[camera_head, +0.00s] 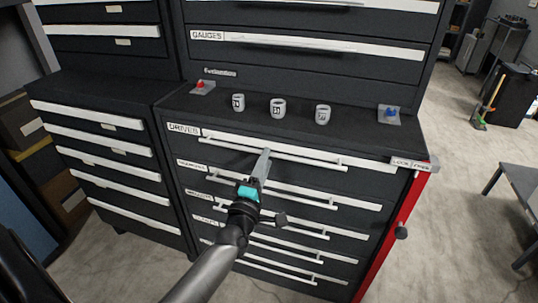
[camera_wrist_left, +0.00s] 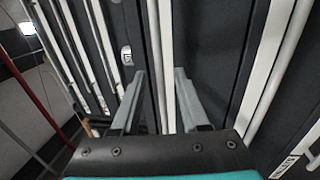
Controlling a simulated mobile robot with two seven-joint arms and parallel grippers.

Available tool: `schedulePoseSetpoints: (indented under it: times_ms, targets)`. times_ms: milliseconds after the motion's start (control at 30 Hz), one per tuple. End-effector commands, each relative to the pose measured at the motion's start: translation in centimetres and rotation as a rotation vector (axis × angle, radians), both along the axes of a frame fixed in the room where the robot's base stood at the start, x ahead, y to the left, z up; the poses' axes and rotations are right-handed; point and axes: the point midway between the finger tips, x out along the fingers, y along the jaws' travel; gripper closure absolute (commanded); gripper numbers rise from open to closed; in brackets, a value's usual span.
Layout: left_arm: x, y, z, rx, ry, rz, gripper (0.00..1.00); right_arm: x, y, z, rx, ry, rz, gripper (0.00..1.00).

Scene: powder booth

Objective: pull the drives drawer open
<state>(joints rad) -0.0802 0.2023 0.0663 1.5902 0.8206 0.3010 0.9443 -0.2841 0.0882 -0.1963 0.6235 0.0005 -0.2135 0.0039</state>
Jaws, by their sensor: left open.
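The drives drawer (camera_head: 300,145) is the top drawer of the dark lower cabinet, with a "DRIVES" label at its left end. It looks shut, its front in line with the drawers below. A long pale bar handle (camera_head: 300,159) runs across it. My left gripper (camera_head: 264,156) is at the middle of this handle, its fingers overlapping it in the head view. In the left wrist view the gripper (camera_wrist_left: 160,74) is open, and a pale bar (camera_wrist_left: 155,45) runs between its fingers. I cannot tell whether a finger touches it. My right gripper is not in view.
Three small cups (camera_head: 278,108) stand on the cabinet top, between a red knob (camera_head: 201,85) and a blue knob (camera_head: 390,112). A "LOCK FREE" tag (camera_head: 410,164) is at the right corner. More drawers with bar handles lie below. Open floor (camera_head: 450,190) is to the right.

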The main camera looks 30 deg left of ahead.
Motion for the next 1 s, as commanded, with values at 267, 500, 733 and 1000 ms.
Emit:
schedulePoseSetpoints:
  times_ms: [267,500,733,1000]
  targets:
    - [2.8,0.7,0.6,0.001,-0.001,0.0,0.55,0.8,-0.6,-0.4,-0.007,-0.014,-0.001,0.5]
    - [3.2,0.8,0.6,0.001,0.001,0.0,0.55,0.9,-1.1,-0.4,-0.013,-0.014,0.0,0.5]
    - [3.2,0.8,0.7,0.001,0.001,0.0,0.64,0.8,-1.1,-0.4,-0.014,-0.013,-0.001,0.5]
    - [3.2,0.8,0.6,0.001,0.0,0.0,0.95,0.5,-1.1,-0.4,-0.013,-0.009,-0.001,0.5]
